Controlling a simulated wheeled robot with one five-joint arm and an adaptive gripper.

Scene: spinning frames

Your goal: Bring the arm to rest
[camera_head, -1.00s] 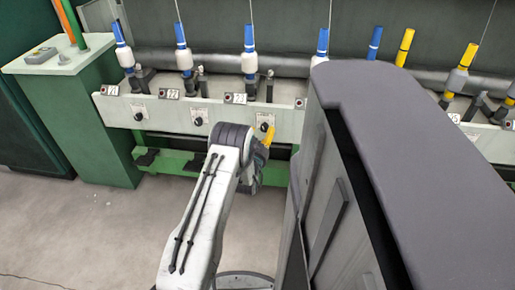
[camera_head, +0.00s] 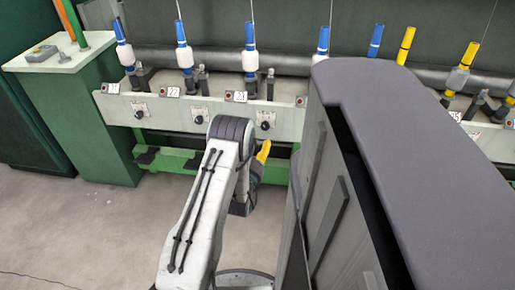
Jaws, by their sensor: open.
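My arm reaches up from the bottom centre of the head view and bends at a dark joint in front of the spinning frame's pale rail (camera_head: 165,110). Beyond the bend, a dark wrist part hangs down behind the arm link. The gripper is apart from the bobbins above the rail.
Blue-tipped bobbins with white yarn (camera_head: 250,60) stand along the frame, with yellow ones (camera_head: 463,66) at the right. A green cabinet (camera_head: 85,125) stands at the left. My large grey body blocks the right side. Bare floor (camera_head: 90,235) lies at the lower left.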

